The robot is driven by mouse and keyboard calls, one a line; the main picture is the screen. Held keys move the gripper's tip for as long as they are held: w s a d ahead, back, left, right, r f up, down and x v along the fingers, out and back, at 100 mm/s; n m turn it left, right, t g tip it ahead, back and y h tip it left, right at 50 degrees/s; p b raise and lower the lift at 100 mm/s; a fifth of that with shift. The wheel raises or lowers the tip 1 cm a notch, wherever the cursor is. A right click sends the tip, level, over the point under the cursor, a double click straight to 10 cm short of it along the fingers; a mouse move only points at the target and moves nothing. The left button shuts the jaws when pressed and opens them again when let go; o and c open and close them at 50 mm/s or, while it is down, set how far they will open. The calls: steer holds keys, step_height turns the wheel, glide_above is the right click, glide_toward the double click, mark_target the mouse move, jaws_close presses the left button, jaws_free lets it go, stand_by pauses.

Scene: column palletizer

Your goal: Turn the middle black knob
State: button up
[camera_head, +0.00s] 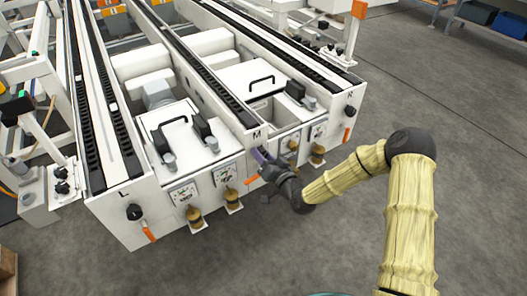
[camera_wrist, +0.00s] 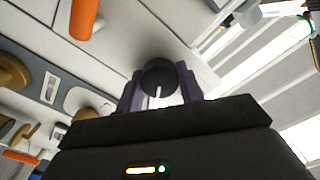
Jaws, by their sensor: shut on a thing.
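The middle black knob (camera_wrist: 158,74) is round with a white pointer line and sits between the two purple fingers of my gripper (camera_wrist: 160,92) in the wrist view. The fingers are shut on it from both sides. In the head view my gripper (camera_head: 264,157) is at the white machine's front face, just below the letter M, and hides the knob there. The left black knob (camera_head: 134,212) is below the letter L. The right black knob (camera_head: 349,110) is at the right end of the face.
The white machine (camera_head: 110,215) carries orange handles (camera_head: 150,232) below its knobs, and one orange handle (camera_wrist: 84,18) shows near my gripper. Brass-coloured fittings (camera_head: 194,215) stick out low along the front. Grey floor (camera_head: 470,150) to the right is clear.

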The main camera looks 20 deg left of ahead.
steer(key=m+p, duration=0.1)
steer(key=m, duration=0.2)
steer(key=shift+d+m+p, duration=0.1)
steer(key=shift+m+p, duration=0.3)
steer(key=shift+f+m+p, duration=0.15)
steer(key=shift+m+p, duration=0.6)
steer(key=shift+m, duration=1.55)
steer(key=o, duration=1)
steer(key=shift+s, duration=0.1)
steer(key=p+v, duration=0.4)
steer(key=v, duration=1.3)
steer(key=shift+s+p, duration=0.15)
steer(key=shift+p, duration=0.15)
